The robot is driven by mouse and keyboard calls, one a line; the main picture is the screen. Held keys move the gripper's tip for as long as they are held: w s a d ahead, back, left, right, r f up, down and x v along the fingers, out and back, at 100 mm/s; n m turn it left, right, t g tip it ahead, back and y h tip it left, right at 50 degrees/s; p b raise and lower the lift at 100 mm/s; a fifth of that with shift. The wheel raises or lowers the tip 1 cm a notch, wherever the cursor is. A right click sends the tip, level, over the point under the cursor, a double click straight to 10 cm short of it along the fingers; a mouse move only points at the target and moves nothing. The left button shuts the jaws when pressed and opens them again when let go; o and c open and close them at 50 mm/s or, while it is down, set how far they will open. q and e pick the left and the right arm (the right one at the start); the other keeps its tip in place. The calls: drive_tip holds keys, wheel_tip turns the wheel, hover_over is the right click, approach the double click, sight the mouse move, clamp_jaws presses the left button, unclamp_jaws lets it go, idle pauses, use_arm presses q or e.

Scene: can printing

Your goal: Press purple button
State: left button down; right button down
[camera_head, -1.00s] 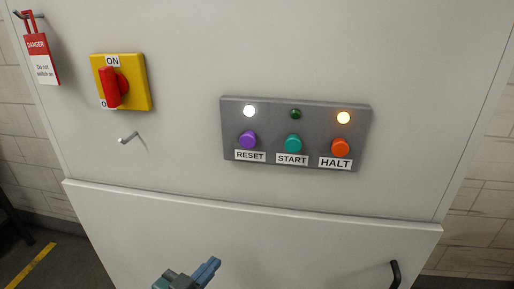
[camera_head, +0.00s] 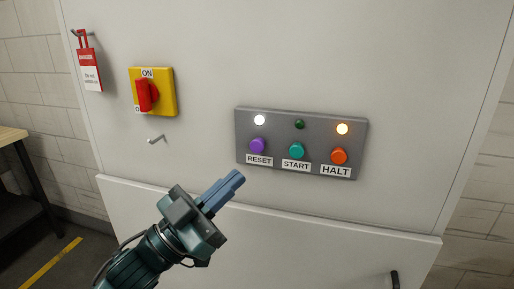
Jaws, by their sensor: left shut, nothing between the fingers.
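The purple button (camera_head: 257,146) is at the left of the grey control panel (camera_head: 246,128), above the label RESET (camera_head: 259,160). A lit white lamp (camera_head: 260,120) sits above it. My left gripper (camera_head: 238,178) is shut and empty. It shows below and slightly left of the purple button, pointing up and right, apart from it in the picture. My right gripper is not in view.
A teal START button (camera_head: 297,150) and an orange HALT button (camera_head: 339,156) sit right of the purple one.

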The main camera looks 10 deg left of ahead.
use_arm(q)
drive_tip(key=shift+w, duration=0.15)
approach(258, 145)
drive_tip(key=w+d+r, duration=0.1)
drive_tip(key=d+r, duration=0.2)
drive_tip(key=d, duration=0.1)
drive_tip(key=shift+w+d+r, duration=0.1)
drive_tip(key=shift+w+d, duration=0.1)
drive_tip(key=shift+w, duration=0.6)
idle(0.9)
drive_tip(key=shift+w, duration=0.1)
idle(0.4)
drive_tip(key=shift+w, duration=0.35)
